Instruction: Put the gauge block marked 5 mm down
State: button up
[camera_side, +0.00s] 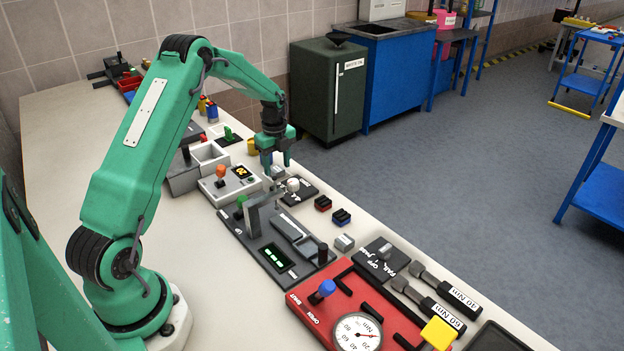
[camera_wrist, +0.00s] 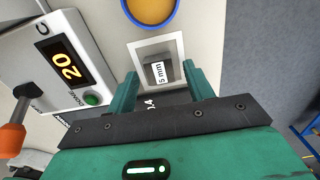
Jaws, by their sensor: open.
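The gauge block marked 5 mm (camera_wrist: 158,72) is a small dark grey block with a white label. In the wrist view it sits inside a white-framed grey square (camera_wrist: 176,44). My gripper (camera_wrist: 162,88) is open, with one green finger on each side in the picture and a visible gap to the block on both sides. In the side view my gripper (camera_side: 277,164) points down just behind the white-knobbed dark plate. A small grey shape shows below the fingers there, but its label cannot be read.
A box with a yellow 20 display (camera_wrist: 67,65) and an orange-knobbed lever stands left of the fingers. A yellow round container (camera_wrist: 150,8) is just beyond the square. The sliding jack's dark base (camera_side: 275,262), small blocks (camera_side: 322,203) and a red gauge panel (camera_side: 335,310) lie nearer the side camera.

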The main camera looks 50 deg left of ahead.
aim_at(278, 169)
notch_tip(278, 169, up, 12)
dwell(0.6)
dwell(0.5)
jog(key=s+d+r+n+t, duration=0.3)
jog(key=s+d+r+n, duration=0.55)
jog(key=d+r, duration=0.6)
jog(key=s+d+f+n+t, duration=0.1)
jog(key=s+d+n, duration=0.3)
jog(key=s, duration=0.4)
jog(key=s+d+f+n+t, duration=0.1)
jog(key=s+d+f+n, duration=0.1)
jog(key=s+d+n, duration=0.3)
jog(key=s+d, duration=0.2)
jog(key=s, duration=0.2)
jog(key=shift+s+d+t, duration=0.25)
jog(key=shift+s+t, duration=0.05)
